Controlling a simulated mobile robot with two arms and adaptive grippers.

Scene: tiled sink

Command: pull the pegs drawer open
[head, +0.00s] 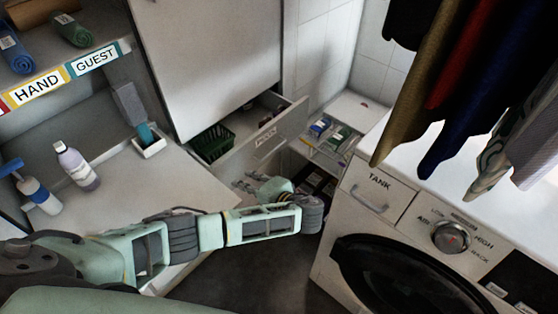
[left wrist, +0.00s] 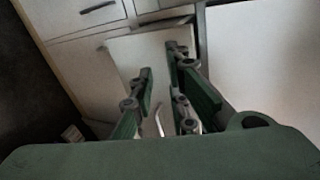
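The drawer (head: 283,136) under the tall cabinet door stands partly open, its front tilted in the picture, with a small label whose text is too blurred to read for certain. A green basket (head: 214,143) sits inside it at the left. My left gripper (head: 244,183) is just below and in front of the drawer front. In the left wrist view my left gripper (left wrist: 160,82) has its fingers spread apart, with a pale panel (left wrist: 136,52) beyond and a thin light bar between them. Contact with the drawer cannot be told. My right gripper is not in view.
A white washer (head: 345,208) with a "TANK" compartment stands right of my left arm. Clothes (head: 450,90) hang above it. A counter with a lilac bottle (head: 76,166) and a pump bottle (head: 40,195) is at left. Dark floor (head: 270,270) shows between counter and washer.

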